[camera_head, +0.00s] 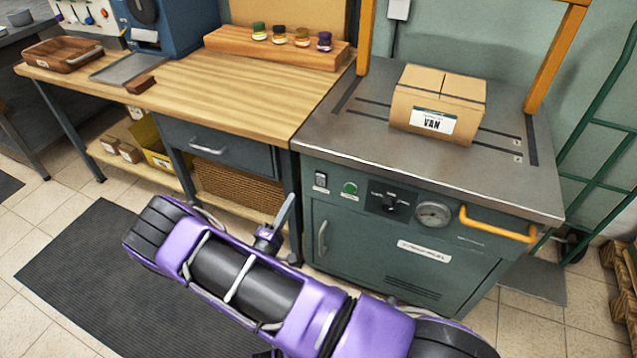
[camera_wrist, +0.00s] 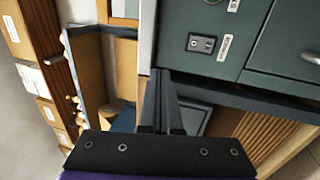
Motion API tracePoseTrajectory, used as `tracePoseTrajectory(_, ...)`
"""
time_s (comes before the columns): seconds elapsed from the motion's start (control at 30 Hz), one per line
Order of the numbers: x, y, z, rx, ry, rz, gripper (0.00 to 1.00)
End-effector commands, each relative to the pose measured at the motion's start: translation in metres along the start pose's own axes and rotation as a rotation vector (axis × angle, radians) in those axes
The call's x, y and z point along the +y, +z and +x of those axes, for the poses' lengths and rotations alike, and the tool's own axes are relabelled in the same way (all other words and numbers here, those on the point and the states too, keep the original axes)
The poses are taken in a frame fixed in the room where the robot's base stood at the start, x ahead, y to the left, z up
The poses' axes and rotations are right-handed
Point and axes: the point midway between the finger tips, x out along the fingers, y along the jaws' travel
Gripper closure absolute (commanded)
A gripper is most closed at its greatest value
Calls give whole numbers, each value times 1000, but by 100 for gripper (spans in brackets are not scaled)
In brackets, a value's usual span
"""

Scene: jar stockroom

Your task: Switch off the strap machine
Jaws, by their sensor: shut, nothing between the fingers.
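The strap machine (camera_head: 400,255) is a dark green cabinet with a steel top and an orange arch. My gripper (camera_head: 290,202) is shut and empty, left of and lower than the switch in the picture. In the wrist view, the shut fingers (camera_wrist: 164,76) are below and left of the switch (camera_wrist: 201,43), apart from it in the picture.
A carton (camera_head: 437,104) labelled VAN stands on the machine top. An orange handle (camera_head: 497,226) sticks out on the machine's right. The wooden workbench (camera_head: 190,100) with a drawer (camera_head: 215,148) adjoins on the left. A dark mat (camera_head: 110,275) lies on the floor.

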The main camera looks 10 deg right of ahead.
Motion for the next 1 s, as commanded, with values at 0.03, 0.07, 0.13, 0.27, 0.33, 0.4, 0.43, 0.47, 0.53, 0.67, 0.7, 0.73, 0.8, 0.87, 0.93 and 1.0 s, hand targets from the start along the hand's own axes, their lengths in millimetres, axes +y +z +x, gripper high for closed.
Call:
tracePoseTrajectory(0.03,-19,5,-11,3,-25,3,100)
tracePoseTrajectory(0.07,-27,8,-16,3,-37,6,100)
tracePoseTrajectory(0.13,-42,12,-26,3,-60,15,100)
tracePoseTrajectory(0.27,-54,17,-35,2,-81,23,100)
tracePoseTrajectory(0.33,-56,17,-36,1,-84,24,100)
tracePoseTrajectory(0.4,-55,17,-35,1,-83,24,100)
tracePoseTrajectory(0.43,-55,17,-35,1,-83,24,100)
tracePoseTrajectory(0.47,-55,17,-35,1,-83,24,100)
tracePoseTrajectory(0.53,-55,17,-35,1,-83,24,100)
tracePoseTrajectory(0.67,-55,17,-32,1,-82,24,100)
tracePoseTrajectory(0.7,-55,17,-29,0,-81,24,100)
tracePoseTrajectory(0.73,-55,17,-26,0,-81,24,100)
tracePoseTrajectory(0.8,-56,18,-16,-2,-80,24,100)
tracePoseTrajectory(0.87,-57,18,-6,-2,-80,24,100)
tracePoseTrajectory(0.93,-58,17,8,-2,-80,25,100)
tracePoseTrajectory(1.0,-59,18,24,-3,-79,24,100)
